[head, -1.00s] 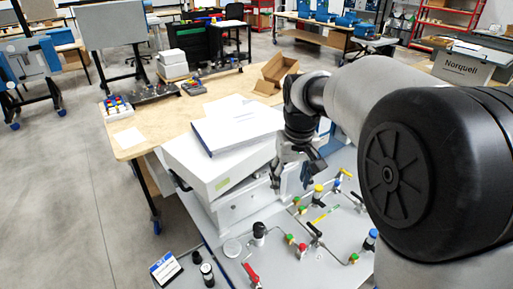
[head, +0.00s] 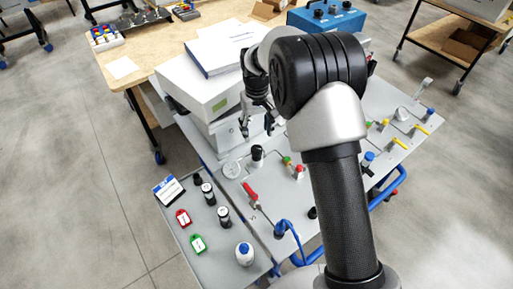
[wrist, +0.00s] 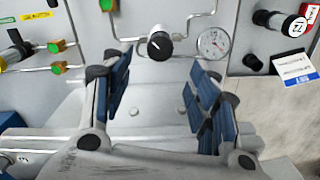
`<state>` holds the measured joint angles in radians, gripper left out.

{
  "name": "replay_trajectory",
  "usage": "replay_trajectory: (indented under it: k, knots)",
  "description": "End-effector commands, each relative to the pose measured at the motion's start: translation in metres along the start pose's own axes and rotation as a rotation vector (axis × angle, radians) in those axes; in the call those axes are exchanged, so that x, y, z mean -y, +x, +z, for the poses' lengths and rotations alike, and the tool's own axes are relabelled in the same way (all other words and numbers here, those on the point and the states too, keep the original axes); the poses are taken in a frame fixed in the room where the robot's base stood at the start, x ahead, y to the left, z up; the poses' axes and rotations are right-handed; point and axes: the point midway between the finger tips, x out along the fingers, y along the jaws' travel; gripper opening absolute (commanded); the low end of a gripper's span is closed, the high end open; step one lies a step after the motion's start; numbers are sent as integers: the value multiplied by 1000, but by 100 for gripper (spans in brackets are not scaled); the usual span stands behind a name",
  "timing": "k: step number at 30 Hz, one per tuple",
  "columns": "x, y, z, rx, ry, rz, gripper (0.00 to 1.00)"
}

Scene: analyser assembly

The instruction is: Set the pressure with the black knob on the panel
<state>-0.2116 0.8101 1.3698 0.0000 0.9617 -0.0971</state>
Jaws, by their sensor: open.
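The black knob (wrist: 159,45) with a white mark stands on the grey panel (wrist: 150,12), in the upper middle of the wrist view. It also shows in the head view (head: 257,153) as a short black cylinder. A round white pressure gauge (wrist: 213,43) sits just to its right in the wrist view, and left of it in the head view (head: 231,169). My gripper (wrist: 160,72) is open and empty. Its blue-padded fingers are spread on either side of the knob's line, apart from the knob. In the head view my gripper (head: 257,124) hangs just beyond the knob.
A red-handled valve (head: 250,193) and green-capped fittings (wrist: 55,47) stand near the knob. A white box (head: 195,88) with a binder is behind left of my gripper. A side tray (head: 205,240) holds black cylinders, red and green tags and a white bottle.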

Motion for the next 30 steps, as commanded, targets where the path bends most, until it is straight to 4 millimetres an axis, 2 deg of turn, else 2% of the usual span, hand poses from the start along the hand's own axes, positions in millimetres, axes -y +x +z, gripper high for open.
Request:
replay_trajectory:
  k: [1,6,12,17,25,30]
  knots:
    - [0,16,1,5,0,0,54]
    - [0,50,1,3,0,0,54]
    - [0,78,0,1,0,0,54]
    - [0,87,0,0,0,0,54]
    - [0,88,0,0,0,0,54]
    - [0,88,0,0,0,0,44]
